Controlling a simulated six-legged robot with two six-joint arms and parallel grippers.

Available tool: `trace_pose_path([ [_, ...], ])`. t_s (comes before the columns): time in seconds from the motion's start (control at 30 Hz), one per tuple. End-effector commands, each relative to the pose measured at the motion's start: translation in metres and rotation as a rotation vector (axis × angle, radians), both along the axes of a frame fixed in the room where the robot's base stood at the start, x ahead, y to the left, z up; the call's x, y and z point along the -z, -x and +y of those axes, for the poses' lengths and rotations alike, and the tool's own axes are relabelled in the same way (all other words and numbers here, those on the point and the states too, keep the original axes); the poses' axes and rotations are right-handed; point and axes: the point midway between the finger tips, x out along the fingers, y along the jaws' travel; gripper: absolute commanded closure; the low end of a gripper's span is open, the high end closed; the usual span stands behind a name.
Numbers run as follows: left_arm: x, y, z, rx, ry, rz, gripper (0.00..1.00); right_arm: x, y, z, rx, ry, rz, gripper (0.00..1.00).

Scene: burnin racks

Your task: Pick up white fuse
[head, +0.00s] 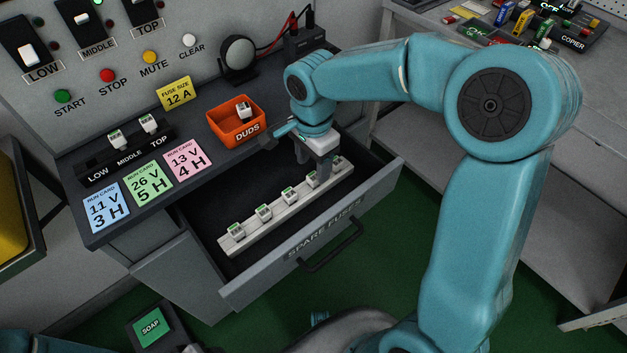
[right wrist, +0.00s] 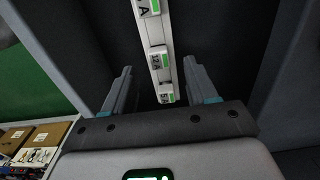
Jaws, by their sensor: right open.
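Several white fuses with green marks sit in a pale strip (head: 250,233) inside the open drawer. One white fuse (head: 263,211) is near the strip's left part; another (head: 312,179) is beside my right gripper. My right gripper (head: 324,172) points down over the strip's right part, open. A further fuse (right wrist: 166,93) lies closer to the palm. Whether the fingers touch any fuse cannot be told. My left gripper is out of view.
The drawer (head: 310,243), labelled SPARE FUSES, has raised walls around the strip. An orange DUDS bin (head: 222,131) holding a white fuse stands on the counter behind. Two fuses sit in a black holder (head: 100,172). A yellow card (head: 175,92) reads FUSE SIZE 12 A.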

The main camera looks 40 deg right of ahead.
Motion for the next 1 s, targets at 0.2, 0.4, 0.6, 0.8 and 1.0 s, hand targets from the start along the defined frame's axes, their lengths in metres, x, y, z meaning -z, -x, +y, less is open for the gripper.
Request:
trace_pose_path([
  [0.2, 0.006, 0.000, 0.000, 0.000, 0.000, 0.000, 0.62, 0.031, 0.001, -0.001, -0.001, 0.000, 0.003, 0.43],
  [0.4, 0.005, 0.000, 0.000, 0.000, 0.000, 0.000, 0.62, 0.033, 0.000, -0.001, 0.000, 0.000, 0.000, 0.43],
  [0.6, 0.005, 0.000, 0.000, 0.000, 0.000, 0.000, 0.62, 0.033, 0.000, -0.001, 0.000, 0.000, 0.000, 0.88],
  [0.8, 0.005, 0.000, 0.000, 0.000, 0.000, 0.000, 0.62, 0.033, 0.000, -0.001, 0.000, 0.000, 0.000, 0.93],
  [1.0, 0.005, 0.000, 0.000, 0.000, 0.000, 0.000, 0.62, 0.029, 0.000, -0.001, 0.000, 0.000, -0.001, 0.93],
])
